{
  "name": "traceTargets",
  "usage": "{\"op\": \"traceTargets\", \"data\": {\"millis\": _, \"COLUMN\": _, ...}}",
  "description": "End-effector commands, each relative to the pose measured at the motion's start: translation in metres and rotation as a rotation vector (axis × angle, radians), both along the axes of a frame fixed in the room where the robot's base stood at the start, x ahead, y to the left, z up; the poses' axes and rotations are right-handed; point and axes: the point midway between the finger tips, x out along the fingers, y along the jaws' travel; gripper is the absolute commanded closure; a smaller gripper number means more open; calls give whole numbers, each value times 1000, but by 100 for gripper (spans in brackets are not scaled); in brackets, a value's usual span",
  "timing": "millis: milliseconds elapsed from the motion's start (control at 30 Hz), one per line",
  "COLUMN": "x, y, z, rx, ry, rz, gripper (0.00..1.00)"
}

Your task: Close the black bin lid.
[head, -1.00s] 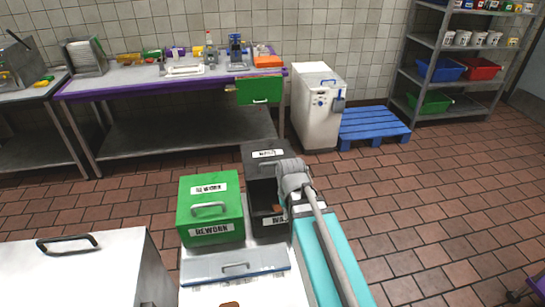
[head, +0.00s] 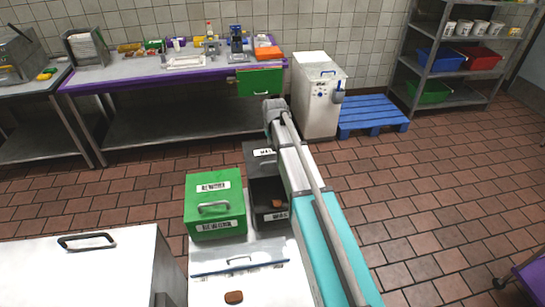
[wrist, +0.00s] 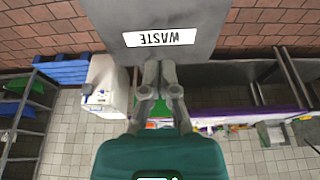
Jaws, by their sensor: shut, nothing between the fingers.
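The black bin (head: 257,213) stands beside the green bin, with its label partly hidden by my arm. Its lid (head: 256,150) stands raised at the back, and brown pieces show inside. In the wrist view the dark lid (wrist: 205,18) fills the top middle, with an upside-down WASTE label. My gripper (wrist: 160,68) is shut and empty, its fingertips overlapping the lid's edge in the picture; I cannot tell whether they touch. In the head view my arm reaches past the bin's right side, and the fingers are hidden.
The green REWORK bin (head: 214,180) is closed, left of the black bin. A white surface (head: 265,287) with a brown patty (head: 234,297) lies in front.

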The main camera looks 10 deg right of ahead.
Motion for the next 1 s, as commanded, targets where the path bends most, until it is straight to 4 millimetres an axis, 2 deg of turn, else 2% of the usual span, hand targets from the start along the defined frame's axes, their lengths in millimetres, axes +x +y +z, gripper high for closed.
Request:
{"op": "traceTargets", "data": {"millis": 467, "x": 2, "y": -1, "z": -8, "rx": 0, "ry": 1, "rz": -1, "gripper": 100}}
{"op": "traceTargets", "data": {"millis": 1000, "x": 14, "y": -3, "z": -48, "rx": 0, "ry": 1, "rz": -2, "gripper": 100}}
